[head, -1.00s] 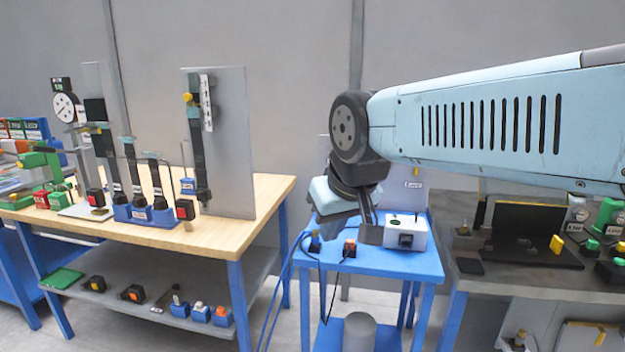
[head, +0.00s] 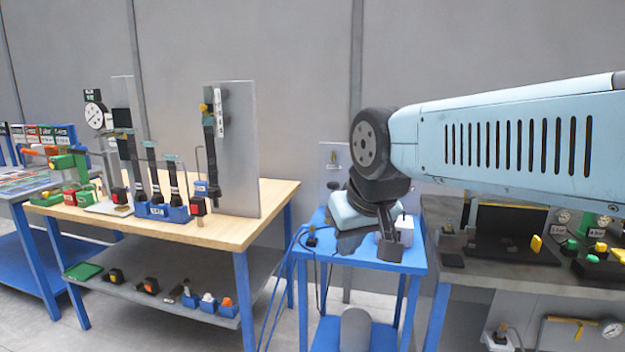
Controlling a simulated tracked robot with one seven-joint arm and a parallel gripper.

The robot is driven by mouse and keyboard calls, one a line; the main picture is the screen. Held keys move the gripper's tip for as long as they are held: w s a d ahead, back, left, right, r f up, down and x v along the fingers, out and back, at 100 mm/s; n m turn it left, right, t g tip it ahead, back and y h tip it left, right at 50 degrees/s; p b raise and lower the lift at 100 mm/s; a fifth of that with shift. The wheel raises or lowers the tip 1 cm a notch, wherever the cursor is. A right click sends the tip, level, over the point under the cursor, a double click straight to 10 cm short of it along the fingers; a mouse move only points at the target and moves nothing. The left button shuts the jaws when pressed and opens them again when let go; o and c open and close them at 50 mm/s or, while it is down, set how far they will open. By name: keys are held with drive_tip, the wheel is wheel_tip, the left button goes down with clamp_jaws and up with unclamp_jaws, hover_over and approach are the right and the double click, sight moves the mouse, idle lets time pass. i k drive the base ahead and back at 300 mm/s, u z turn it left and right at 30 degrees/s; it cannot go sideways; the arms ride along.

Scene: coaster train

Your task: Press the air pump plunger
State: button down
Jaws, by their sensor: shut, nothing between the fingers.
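My gripper (head: 390,249) is shut and empty. It points down over the right part of the small blue table (head: 336,253). A white box (head: 405,229) on that table stands behind my gripper and is mostly hidden by it. I cannot make out a pump plunger for certain in this view. I cannot tell whether my fingertips touch anything.
A wooden bench (head: 240,233) with gauges and upright devices stands at the left. A dark grey bench (head: 452,283) with black, green and yellow parts is close on the right. A small dark block (head: 312,241) and cables are at the blue table's left edge.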

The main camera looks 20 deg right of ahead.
sight(333, 186)
drive_tip(key=z, duration=0.15)
drive_tip(key=i, duration=0.95)
drive_tip(key=u, duration=0.1)
